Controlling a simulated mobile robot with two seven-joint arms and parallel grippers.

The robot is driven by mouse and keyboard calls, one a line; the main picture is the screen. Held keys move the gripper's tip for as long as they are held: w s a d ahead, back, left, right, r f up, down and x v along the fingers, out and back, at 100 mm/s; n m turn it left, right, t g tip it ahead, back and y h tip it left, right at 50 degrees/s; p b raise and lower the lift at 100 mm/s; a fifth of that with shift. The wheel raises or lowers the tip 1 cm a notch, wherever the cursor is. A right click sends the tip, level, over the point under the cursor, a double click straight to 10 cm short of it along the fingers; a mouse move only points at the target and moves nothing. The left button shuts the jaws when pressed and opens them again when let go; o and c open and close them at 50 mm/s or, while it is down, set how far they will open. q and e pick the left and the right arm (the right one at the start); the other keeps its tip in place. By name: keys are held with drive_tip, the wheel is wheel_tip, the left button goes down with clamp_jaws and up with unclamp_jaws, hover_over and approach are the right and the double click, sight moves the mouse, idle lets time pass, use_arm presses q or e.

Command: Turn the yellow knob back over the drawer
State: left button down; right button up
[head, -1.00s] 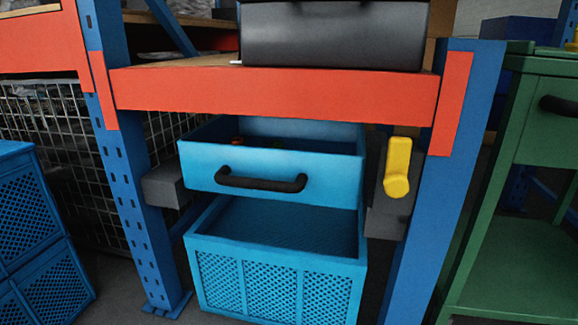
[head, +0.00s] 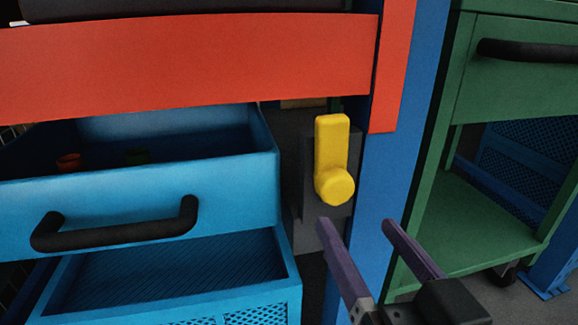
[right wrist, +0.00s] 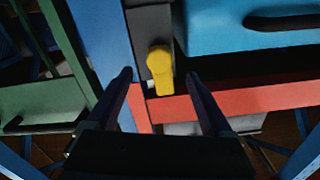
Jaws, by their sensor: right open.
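The yellow knob (head: 332,160) is mounted on a dark grey block (head: 310,180) to the right of the blue drawer (head: 150,190). It hangs roughly upright, with its round end at the bottom. The drawer is pulled open and its black handle (head: 115,232) faces me. My right gripper (head: 354,222) is open and empty, below and slightly right of the knob, not touching it. In the right wrist view the knob (right wrist: 160,68) shows ahead between the two fingers (right wrist: 158,76). My left gripper is not in view.
The red beam (head: 190,65) runs above the drawer. A blue post (head: 385,150) stands just right of the knob. A blue crate (head: 265,300) is below the drawer, and a green cabinet (head: 480,210) stands at the right. Small orange (head: 68,162) and green items lie in the drawer.

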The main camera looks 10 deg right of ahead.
sight(339, 195)
drive_tip(key=w+b, duration=0.3)
drive_tip(key=w, duration=0.4)
drive_tip(key=shift+w+a+f, duration=0.1)
drive_tip(key=shift+w, duration=0.65)
drive_tip(key=c, duration=0.9)
clamp_jaws()
